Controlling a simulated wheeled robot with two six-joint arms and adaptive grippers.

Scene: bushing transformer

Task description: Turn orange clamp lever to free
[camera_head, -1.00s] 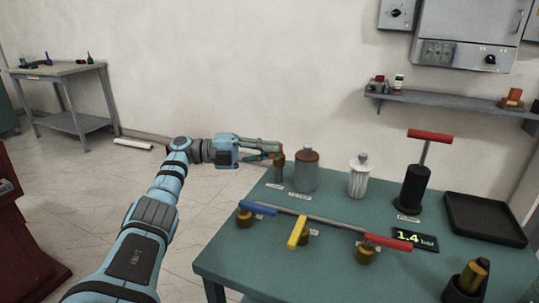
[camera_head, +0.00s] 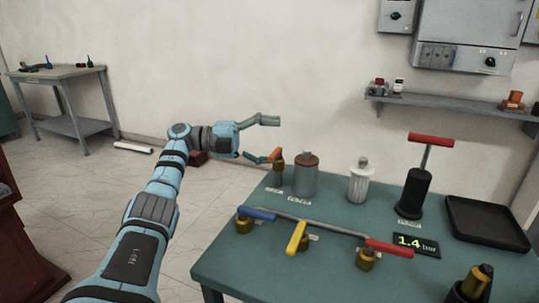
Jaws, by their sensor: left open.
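My left gripper (camera_head: 269,140) is open at the table's back left corner, its upper finger raised and its lower finger near the small orange lever (camera_head: 275,154). The orange lever sits at the top of a small brass-coloured fitting (camera_head: 277,175). I cannot tell whether the lower finger touches the lever. Nothing shows between the fingers. My right gripper is out of view.
The green table (camera_head: 330,265) holds a grey canister (camera_head: 306,178), a white ribbed insulator (camera_head: 358,184), a black pump with red handle (camera_head: 414,192) and a black tray (camera_head: 488,222). Blue (camera_head: 257,213), yellow (camera_head: 296,238) and red (camera_head: 389,248) valve levers stand in front.

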